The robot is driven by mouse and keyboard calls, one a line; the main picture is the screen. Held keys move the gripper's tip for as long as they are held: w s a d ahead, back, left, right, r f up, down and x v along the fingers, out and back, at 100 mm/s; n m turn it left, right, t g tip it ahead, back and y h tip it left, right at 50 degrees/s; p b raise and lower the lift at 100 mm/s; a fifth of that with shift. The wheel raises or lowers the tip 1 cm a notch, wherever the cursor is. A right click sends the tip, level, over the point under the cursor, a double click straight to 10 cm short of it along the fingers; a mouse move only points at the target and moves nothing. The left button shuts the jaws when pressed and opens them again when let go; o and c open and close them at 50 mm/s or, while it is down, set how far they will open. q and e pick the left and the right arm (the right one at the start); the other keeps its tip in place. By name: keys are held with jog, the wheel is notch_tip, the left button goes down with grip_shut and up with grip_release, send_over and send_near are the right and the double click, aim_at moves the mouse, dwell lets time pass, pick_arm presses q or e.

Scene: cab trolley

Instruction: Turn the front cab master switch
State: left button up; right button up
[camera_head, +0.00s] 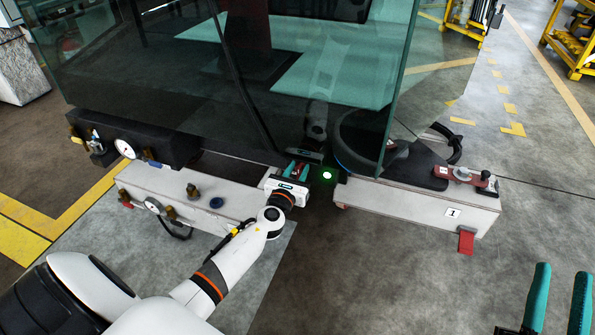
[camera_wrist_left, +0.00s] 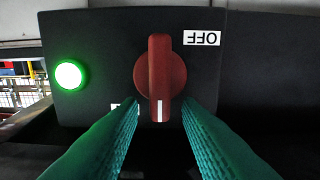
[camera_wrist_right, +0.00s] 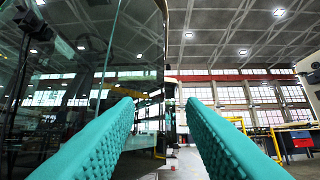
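The master switch is a red rotary knob (camera_wrist_left: 160,78) on a black panel (camera_wrist_left: 110,30) in the left wrist view. Its handle stands vertical in that picture, with a white mark at the lower end. An upside-down OFF label (camera_wrist_left: 202,38) is at upper right; another label at lower left is mostly hidden by a finger. A green lamp (camera_wrist_left: 69,75) is lit at left and also shows in the head view (camera_head: 327,175). My left gripper (camera_wrist_left: 160,103) is open, its teal fingertips on either side of the handle's lower part with gaps visible. My right gripper (camera_head: 562,280) is open and empty.
A glass cab front (camera_head: 150,75) stands close behind my left gripper. Black gauge box (camera_head: 140,140) and pale beams lie left; a beam marked 1 (camera_head: 430,205) with a red handle (camera_head: 466,242) lies right. Open floor (camera_head: 350,285) lies in front.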

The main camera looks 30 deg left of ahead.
pick_arm(q)
jog(key=c, duration=0.6)
